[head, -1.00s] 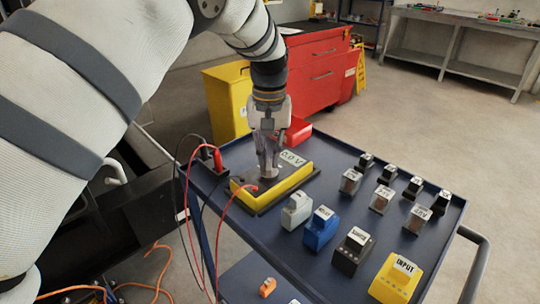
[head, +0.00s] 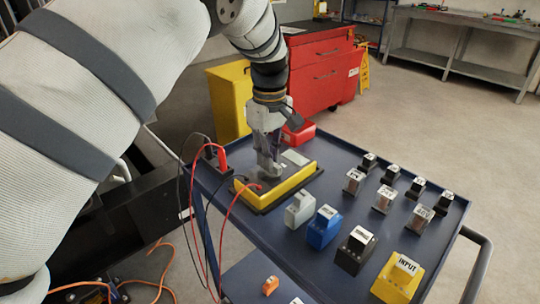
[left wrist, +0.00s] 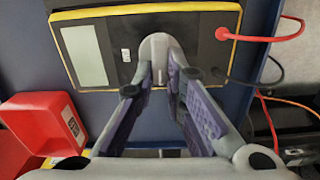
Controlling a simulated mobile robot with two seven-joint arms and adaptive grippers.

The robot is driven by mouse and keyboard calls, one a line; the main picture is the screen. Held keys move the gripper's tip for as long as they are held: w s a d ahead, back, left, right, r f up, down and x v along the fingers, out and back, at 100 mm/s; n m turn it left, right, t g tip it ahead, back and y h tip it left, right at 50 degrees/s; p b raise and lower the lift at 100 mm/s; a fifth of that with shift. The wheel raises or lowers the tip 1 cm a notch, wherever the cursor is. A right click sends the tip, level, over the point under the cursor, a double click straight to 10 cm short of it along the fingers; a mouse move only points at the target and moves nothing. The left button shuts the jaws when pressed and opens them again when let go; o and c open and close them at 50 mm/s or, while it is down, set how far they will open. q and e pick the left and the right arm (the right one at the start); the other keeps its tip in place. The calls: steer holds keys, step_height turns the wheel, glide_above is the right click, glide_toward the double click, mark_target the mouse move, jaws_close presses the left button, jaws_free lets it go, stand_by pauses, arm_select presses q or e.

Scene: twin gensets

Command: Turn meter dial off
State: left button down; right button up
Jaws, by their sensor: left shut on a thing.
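The meter (head: 292,184) is a dark box with a yellow rim, lying flat on the blue cart top. Its display (head: 294,157) is blank, and it is also blank in the left wrist view (left wrist: 83,55). The grey dial (left wrist: 158,52) stands up from the meter's face to the right of the display. My left gripper (head: 268,172) points down over the meter and is shut on the dial. In the left wrist view its purple-padded fingers (left wrist: 158,78) close in on the dial's near end. The fingers partly hide the dial in the head view. My right gripper is out of view.
Red and black leads (head: 221,157) run from the meter over the cart's left edge. Grey, blue (head: 323,227), black and yellow INPUT (head: 398,277) blocks stand in front. Several small labelled blocks stand at right. A red bin (head: 299,134) is behind the meter.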

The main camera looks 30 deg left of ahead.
arm_select(q)
steer(key=shift+n, duration=0.3)
stand_by(0.4)
steer(key=c, duration=1.6)
jaws_free()
steer(key=shift+c, duration=0.2)
steer(key=shift+r, duration=0.1)
step_height(320, 180, up, 12)
